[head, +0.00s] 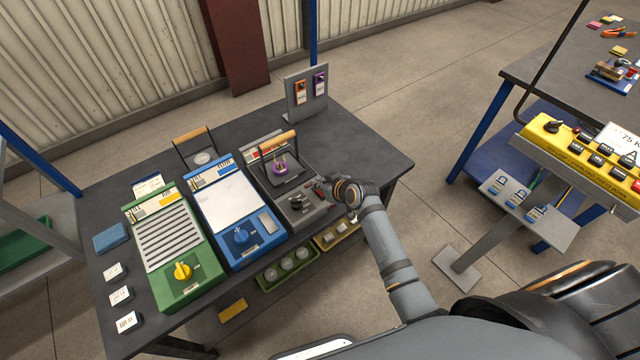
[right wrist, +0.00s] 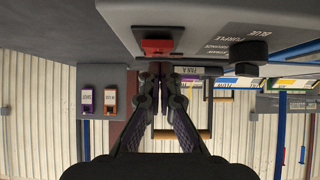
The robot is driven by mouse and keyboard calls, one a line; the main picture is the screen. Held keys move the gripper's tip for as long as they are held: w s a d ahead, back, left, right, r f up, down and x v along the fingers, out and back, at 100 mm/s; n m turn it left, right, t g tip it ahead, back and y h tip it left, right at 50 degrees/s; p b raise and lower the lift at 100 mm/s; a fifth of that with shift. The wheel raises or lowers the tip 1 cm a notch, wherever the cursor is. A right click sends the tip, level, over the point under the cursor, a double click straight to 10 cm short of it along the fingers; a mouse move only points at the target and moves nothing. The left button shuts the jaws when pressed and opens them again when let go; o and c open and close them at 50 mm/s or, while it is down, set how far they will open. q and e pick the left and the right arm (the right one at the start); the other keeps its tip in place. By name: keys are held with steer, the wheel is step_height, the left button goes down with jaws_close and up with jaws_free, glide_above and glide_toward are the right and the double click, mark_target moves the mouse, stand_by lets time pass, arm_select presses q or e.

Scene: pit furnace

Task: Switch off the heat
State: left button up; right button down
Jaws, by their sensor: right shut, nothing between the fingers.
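The grey pit furnace (head: 312,206) stands on the dark table, right of a blue unit and a green unit. A black knob (head: 296,202) is on its front panel and shows in the right wrist view (right wrist: 248,52) too, near the printed words "BLUE" and "PURPLE". A red switch (right wrist: 157,47) shows in the right wrist view, just beyond my fingertips; in the head view my gripper seems to cover it. My right gripper (head: 323,187) is shut and empty at the panel's right side. Whether its tips (right wrist: 160,74) touch the switch, I cannot tell. My left gripper is out of view.
The blue unit (head: 233,203) and green unit (head: 178,248) each have a front knob. An upright board (head: 308,92) with orange and purple tags stands at the table's back. A yellow control box (head: 583,150) is at the right. The table's right end is clear.

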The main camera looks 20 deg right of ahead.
steer(key=r+p, duration=0.5)
steer(key=shift+w+a+r, duration=0.1)
steer(key=shift+w+r, duration=0.15)
steer(key=shift+w, duration=0.15)
steer(key=shift+s+d+r+b, duration=0.1)
steer(key=shift+s+d+b, duration=0.05)
steer(key=shift+s+b, duration=0.3)
steer(key=shift+s+d+r+b, duration=0.1)
steer(key=shift+s+d+b, duration=0.1)
steer(key=shift+s, duration=0.3)
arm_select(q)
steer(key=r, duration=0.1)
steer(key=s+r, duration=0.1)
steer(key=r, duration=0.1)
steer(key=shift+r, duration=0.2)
arm_select(e)
steer(key=s+d+r, duration=0.1)
steer(key=s+r, duration=0.3)
steer(key=r, duration=0.2)
steer(key=shift+s+d, duration=0.15)
steer(key=shift+d, duration=0.05)
